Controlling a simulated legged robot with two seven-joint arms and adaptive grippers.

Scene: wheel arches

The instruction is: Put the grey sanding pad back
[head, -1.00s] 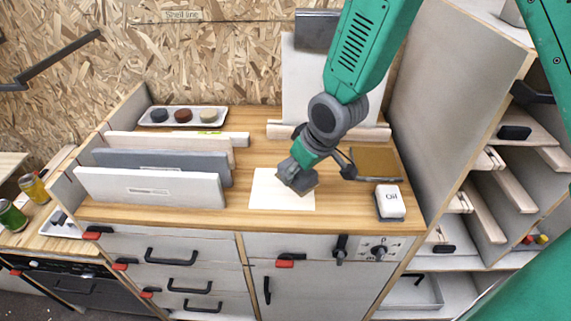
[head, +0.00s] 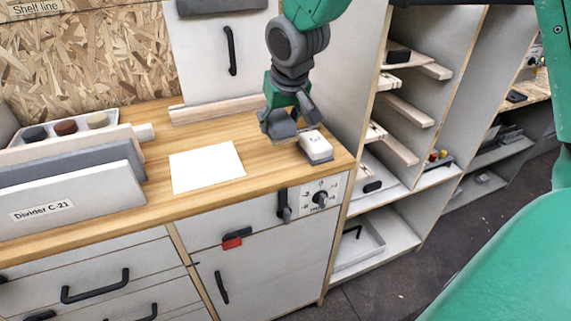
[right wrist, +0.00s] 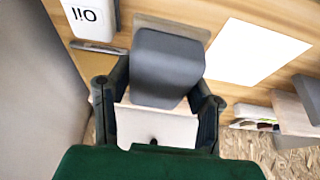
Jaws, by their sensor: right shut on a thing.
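The grey sanding pad (right wrist: 167,65) is a dark grey block with a rounded edge, held between the fingers of my right gripper (right wrist: 157,108) in the right wrist view. A pale face shows between the fingers on the near side. In the head view my right gripper (head: 284,128) is low over the right part of the worktop, left of the white Oil container (head: 315,146). The pad (head: 279,127) is mostly hidden there, and I cannot tell whether it touches the surface. A flat brownish mat (right wrist: 190,31) shows behind the pad in the wrist view. My left gripper is not in view.
A white sheet (head: 207,166) lies on the wooden worktop (head: 200,202), left of the gripper. Upright dividers (head: 75,198) and a tray of round pads (head: 67,139) stand at the left. The Oil container is close on the right, near the worktop's edge. Open shelves (head: 402,112) stand beyond.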

